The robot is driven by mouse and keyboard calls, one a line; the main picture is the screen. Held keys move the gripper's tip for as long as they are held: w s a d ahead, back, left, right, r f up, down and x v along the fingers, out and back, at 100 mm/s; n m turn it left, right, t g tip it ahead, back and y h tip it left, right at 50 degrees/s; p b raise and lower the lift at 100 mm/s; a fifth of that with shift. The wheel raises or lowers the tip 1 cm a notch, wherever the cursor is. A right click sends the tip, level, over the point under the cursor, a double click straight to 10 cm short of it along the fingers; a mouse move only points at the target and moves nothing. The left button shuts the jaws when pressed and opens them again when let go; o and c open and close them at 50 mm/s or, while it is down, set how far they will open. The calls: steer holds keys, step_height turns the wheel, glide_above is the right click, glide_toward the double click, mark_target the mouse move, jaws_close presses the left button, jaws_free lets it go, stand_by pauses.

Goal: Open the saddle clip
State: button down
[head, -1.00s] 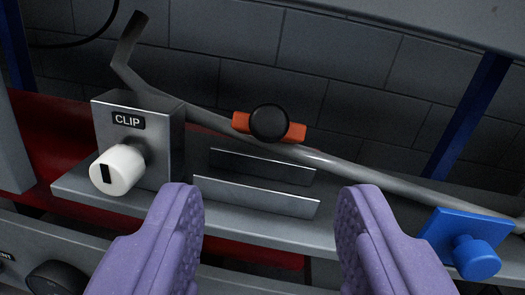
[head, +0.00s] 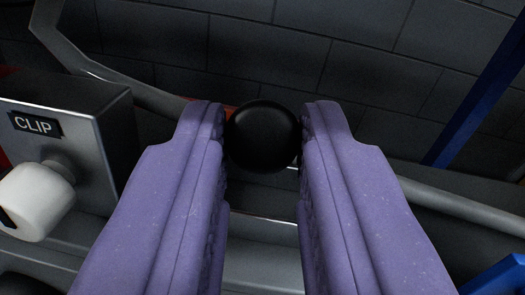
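The black round knob (head: 262,136) sits between the tips of my gripper (head: 263,140). Both purple fingers come up against its sides with hardly any gap, so my gripper looks shut on it. Only a sliver of the orange clip body (head: 229,109) under the knob shows; my fingers hide the rest. The clip sits on the grey metal tube (head: 150,97), which runs across behind the fingers.
A grey box (head: 82,100) labelled CLIP, with a white knob (head: 38,200), stands close to the left of my gripper. A blue part (head: 500,275) is at the lower right corner. A dark block wall (head: 350,50) lies behind the tube.

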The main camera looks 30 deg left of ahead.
steer(key=shift+r+p, duration=0.45)
steer(key=shift+p, duration=0.2)
steer(key=shift+w+a+r+g+h+p, duration=0.25)
steer(key=shift+g+h+p, duration=0.2)
steer(key=shift+p, duration=0.35)
steer(key=shift+d+f, duration=0.1)
steer(key=shift+f, duration=0.05)
steer(key=c, duration=0.9)
jaws_free()
steer(key=shift+s, duration=0.1)
